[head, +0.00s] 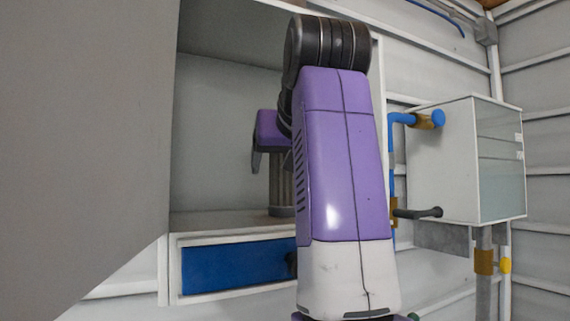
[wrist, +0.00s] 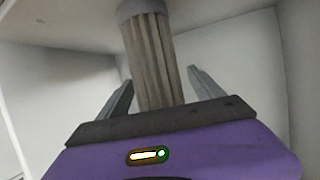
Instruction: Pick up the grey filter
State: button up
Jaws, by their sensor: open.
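The grey filter (head: 283,185) is a ribbed cylinder standing upright on the cabinet shelf, with a wider round grey end at its foot. My arm hides part of it in the head view. It also shows in the wrist view (wrist: 156,62), running up the picture between my two fingers. My gripper (wrist: 160,78) is open, with a visible gap on each side of the filter. In the head view my purple gripper (head: 257,165) is at the filter's upper part, fingers pointing down.
The open cabinet's shelf (head: 215,222) lies above a blue drawer front (head: 235,266). A large grey panel (head: 80,130) stands at the left. A white box (head: 440,165) with blue pipes is on the right. The shelf left of the filter is clear.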

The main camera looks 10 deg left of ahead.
jog(key=shift+w+a+f, duration=0.1)
jog(key=shift+w+f, duration=0.05)
jog(key=shift+w, duration=0.1)
grip_shut()
dwell(0.3)
